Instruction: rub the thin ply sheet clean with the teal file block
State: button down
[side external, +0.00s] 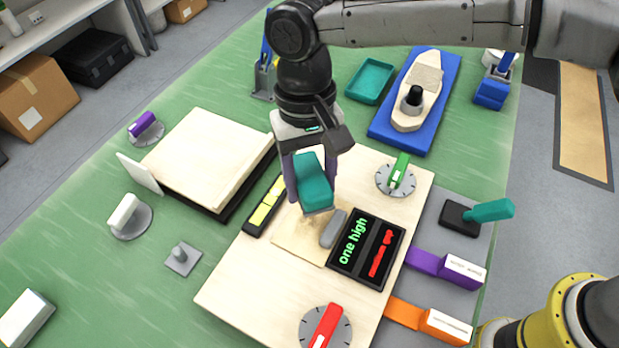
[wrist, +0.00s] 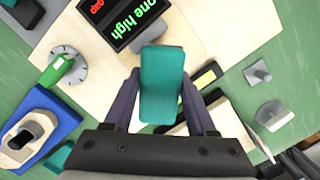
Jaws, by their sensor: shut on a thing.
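My gripper (side external: 309,188) is shut on the teal file block (side external: 313,182). In the wrist view the block (wrist: 161,85) sits between the two purple-grey fingers. It is held over the thin ply sheet (side external: 292,240), a pale square lying on the larger light wooden board (side external: 240,292). The sheet has a slightly darker, speckled patch near its middle. The block hides part of the sheet's upper area. I cannot tell whether the block touches the sheet. A grey rounded piece (side external: 333,228) is at the sheet's right side, just beside the block.
A black display (side external: 366,250) reading "one high", with red marks, is right of the sheet. A black tray with yellow pads (side external: 264,210) is on its left. Green (side external: 398,172) and red (side external: 326,325) dial knobs stand on the board. A teal-handled tool (side external: 480,212) lies at right.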

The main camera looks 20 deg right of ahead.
jog(key=shift+f, duration=2.4)
jog(key=shift+s+d+f, duration=0.1)
jog(key=shift+f, duration=0.6)
dwell(0.4)
jog(key=shift+r, duration=2.8)
jog(key=shift+w, duration=0.2)
